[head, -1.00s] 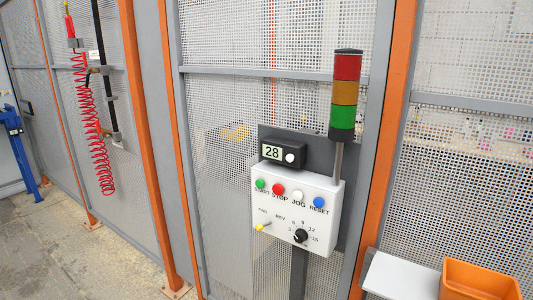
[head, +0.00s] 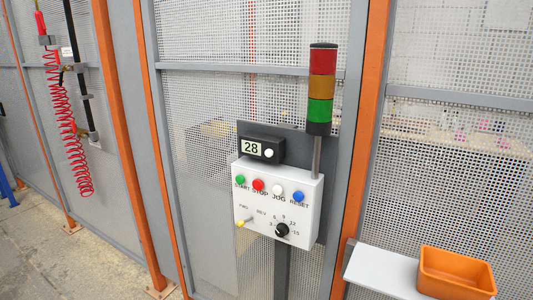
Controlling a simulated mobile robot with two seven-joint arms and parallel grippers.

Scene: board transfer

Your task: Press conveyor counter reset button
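A black counter box (head: 262,150) reads 28 on its display and has a white round button (head: 268,153) at its right. It sits on top of a white control box (head: 272,215) on a grey post. The control box has a green START button (head: 240,180), a red STOP button (head: 258,185), a white JOG button (head: 277,190) and a blue RESET button (head: 298,197). Below them are a yellow FWD/REV lever (head: 243,223) and a black dial (head: 282,230). Neither of my grippers is in view.
A red, amber and green stack light (head: 321,88) rises behind the control box. A white shelf (head: 383,272) with an orange bin (head: 455,272) is at lower right. Mesh fencing with orange posts (head: 133,150) stands behind. A red coiled hose (head: 68,135) hangs at left.

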